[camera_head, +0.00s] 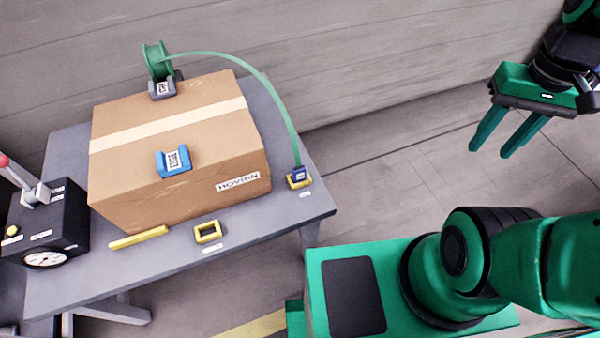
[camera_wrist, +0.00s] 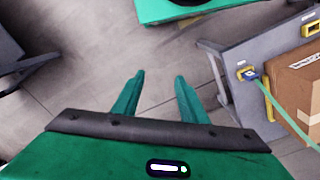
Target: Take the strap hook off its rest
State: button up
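The strap hook (camera_head: 299,174) is a small dark blue block with a pale label, sitting on a yellow rest (camera_head: 299,184) at the table's right edge. A green strap (camera_head: 271,94) arcs from it over the box to a green reel (camera_head: 157,60) behind. In the wrist view the hook (camera_wrist: 252,76) is on its yellow rest at the right. My gripper (camera_head: 490,146) is up at the right in the head view, far from the hook. Its two green fingers (camera_wrist: 155,84) are apart with nothing between them.
A taped cardboard box (camera_head: 225,150) stands on the grey table (camera_head: 312,205), with a blue corner piece (camera_head: 174,162) on it. A yellow frame (camera_head: 208,232), a yellow bar (camera_head: 138,238) and a black gauge device (camera_head: 60,225) are along the front. Floor between table and gripper is clear.

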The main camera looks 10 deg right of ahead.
jog(key=w+a+f+n, duration=0.3)
jog(key=w+a+n, duration=0.3)
jog(key=w+n, duration=0.3)
jog(key=n, duration=1.6)
send_over(299, 167)
notch_tip(299, 167, down, 16)
jog(key=f, duration=0.5)
jog(key=shift+s+a+f, duration=0.1)
jog(key=shift+s+a, duration=0.05)
jog(key=shift+a, duration=0.1)
jog(key=shift+d+f, duration=0.2)
jog(key=shift+f, duration=2.9)
jog(key=shift+w, duration=0.2)
grip_shut()
